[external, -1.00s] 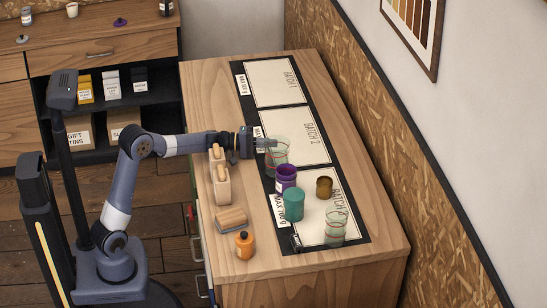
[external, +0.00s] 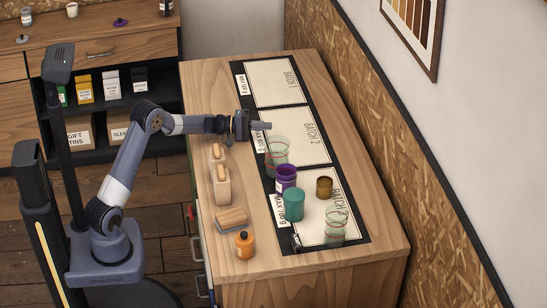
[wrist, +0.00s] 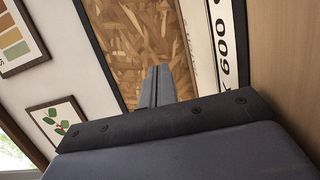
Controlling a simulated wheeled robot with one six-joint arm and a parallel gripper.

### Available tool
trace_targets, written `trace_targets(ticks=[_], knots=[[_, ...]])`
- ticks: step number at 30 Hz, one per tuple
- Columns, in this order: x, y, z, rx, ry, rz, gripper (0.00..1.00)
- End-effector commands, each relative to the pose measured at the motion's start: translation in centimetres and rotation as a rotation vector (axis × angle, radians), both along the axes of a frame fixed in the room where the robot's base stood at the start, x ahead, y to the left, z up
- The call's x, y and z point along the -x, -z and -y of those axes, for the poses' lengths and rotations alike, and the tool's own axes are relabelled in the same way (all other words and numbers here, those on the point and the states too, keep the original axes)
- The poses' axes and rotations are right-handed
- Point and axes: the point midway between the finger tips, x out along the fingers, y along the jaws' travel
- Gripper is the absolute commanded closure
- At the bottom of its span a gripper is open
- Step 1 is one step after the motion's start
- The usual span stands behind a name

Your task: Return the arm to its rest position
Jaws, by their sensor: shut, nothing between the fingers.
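My gripper (external: 262,126) is held above the wooden counter near the BATCH 2 panel, pointing right toward the wall. Its fingers are shut with nothing between them. In the wrist view the closed fingers (wrist: 157,87) show against the chipboard wall strip. My arm (external: 130,165) reaches up and across from its base at the left. A clear glass (external: 278,150) stands on the BATCH 2 panel just below my gripper in the picture, apart from it.
A purple jar (external: 286,180), a teal canister (external: 294,205), a brown cup (external: 324,186) and another glass (external: 336,224) stand toward BATCH 3. Wooden-handled blocks (external: 222,188), a brush (external: 231,218) and an orange bottle (external: 244,244) line the counter's left side. The BATCH 1 panel (external: 271,82) is bare.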

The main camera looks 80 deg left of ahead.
Motion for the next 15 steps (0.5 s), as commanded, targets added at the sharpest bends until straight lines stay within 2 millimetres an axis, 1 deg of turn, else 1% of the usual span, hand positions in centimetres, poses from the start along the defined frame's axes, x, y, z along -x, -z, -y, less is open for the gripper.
trace_targets(ticks=[1,15], knots=[[0.0,-0.5,-0.6,0.001,-0.001,-0.001,1.0],[0.0,-0.5,-5.1,0.001,-0.001,0.0,1.0]])
